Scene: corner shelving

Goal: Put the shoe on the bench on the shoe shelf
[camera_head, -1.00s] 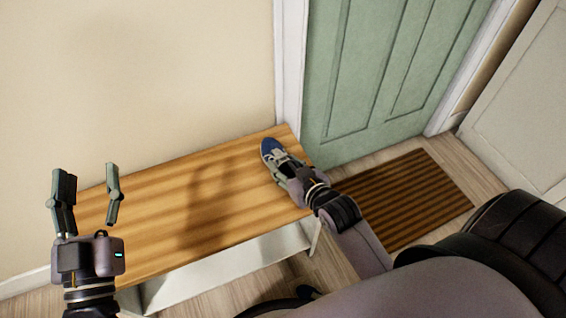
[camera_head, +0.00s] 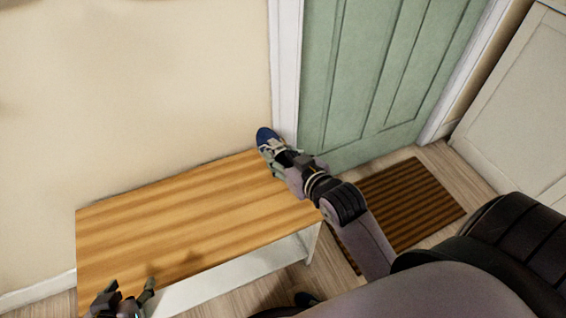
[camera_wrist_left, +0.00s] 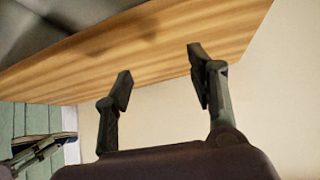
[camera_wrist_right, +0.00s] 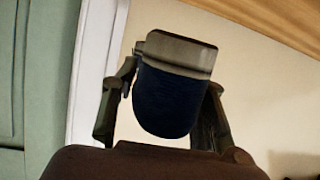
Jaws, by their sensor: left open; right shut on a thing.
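The blue shoe with a pale grey sole (camera_head: 265,137) is at the far right corner of the wooden bench (camera_head: 180,222), and appears raised above its top. My right gripper (camera_head: 280,158) is shut on the shoe. In the right wrist view the shoe's dark blue part (camera_wrist_right: 168,103) is between the fingers. My left gripper (camera_head: 130,287) is open and empty at the bench's near left end. The left wrist view shows its fingers (camera_wrist_left: 160,62) apart, with the shoe (camera_wrist_left: 30,140) at the lower left. I cannot make out a shoe shelf.
The bench top is bare, with a white frame (camera_head: 230,272) below it. A green door (camera_head: 375,75) with white trim stands behind to the right. A striped brown mat (camera_head: 410,200) lies on the floor. A plain wall (camera_head: 130,90) is behind the bench.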

